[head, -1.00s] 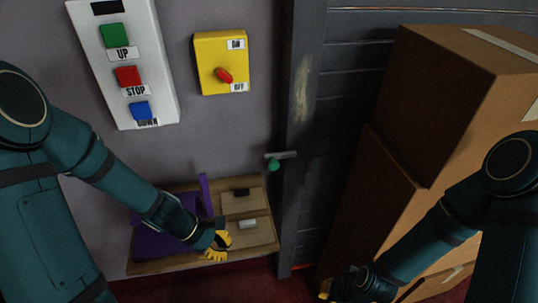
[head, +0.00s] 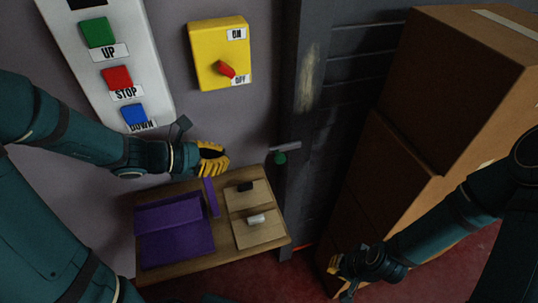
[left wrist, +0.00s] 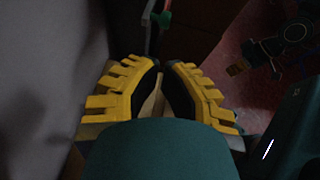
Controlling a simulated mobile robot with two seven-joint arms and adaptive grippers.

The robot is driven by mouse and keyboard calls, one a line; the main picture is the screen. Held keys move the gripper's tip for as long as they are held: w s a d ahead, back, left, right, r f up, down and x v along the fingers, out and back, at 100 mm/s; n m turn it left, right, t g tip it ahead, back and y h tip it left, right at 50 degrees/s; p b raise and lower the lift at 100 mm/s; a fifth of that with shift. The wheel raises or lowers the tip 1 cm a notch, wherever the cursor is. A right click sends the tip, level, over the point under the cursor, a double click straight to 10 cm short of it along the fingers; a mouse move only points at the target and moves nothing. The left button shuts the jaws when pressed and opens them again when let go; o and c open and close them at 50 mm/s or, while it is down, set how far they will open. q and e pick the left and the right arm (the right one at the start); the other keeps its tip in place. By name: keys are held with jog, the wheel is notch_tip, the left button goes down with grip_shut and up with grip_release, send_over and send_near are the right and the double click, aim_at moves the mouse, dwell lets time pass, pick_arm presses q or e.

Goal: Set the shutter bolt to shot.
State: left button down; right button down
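The shutter bolt is a grey bar (head: 285,147) with a green knob (head: 280,158), on the dark door frame right of the small table. The green knob also shows in the left wrist view (left wrist: 163,18), beyond the fingertips. My left gripper (head: 226,159) is left of the knob, above the table's back edge, and not touching the bolt. Its yellow fingers (left wrist: 165,65) stand a little apart with nothing held between them. My right gripper (head: 337,278) is low in front of the boxes, away from the bolt; its fingers look spread and empty.
A wooden table (head: 180,261) holds purple pieces (head: 175,235) and boards with a black and a light handle. Above are a button panel (head: 158,95) and a yellow switch box (head: 205,55) with a red knob. Stacked cardboard boxes (head: 450,90) crowd the right.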

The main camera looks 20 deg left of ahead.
dwell(0.3)
pick_arm(q)
jog(key=b, duration=0.4)
send_near(280, 154)
jog(key=w+d+f, duration=0.3)
jog(key=w+f, duration=0.1)
jog(key=f, duration=0.1)
jog(key=shift+d+f, duration=0.15)
jog(key=shift+d, duration=0.2)
jog(key=shift+w, duration=0.1)
jog(key=w+d+b, duration=0.1)
jog(key=w+d, duration=0.1)
jog(key=d, duration=0.1)
jog(key=shift+w+d+f+b, duration=0.1)
jog(key=shift+d+f+b, duration=0.15)
jog(key=shift+b, duration=0.15)
jog(key=shift+w+d+r, duration=0.1)
jog(key=shift+d+r, duration=0.1)
jog(key=shift+r, duration=0.1)
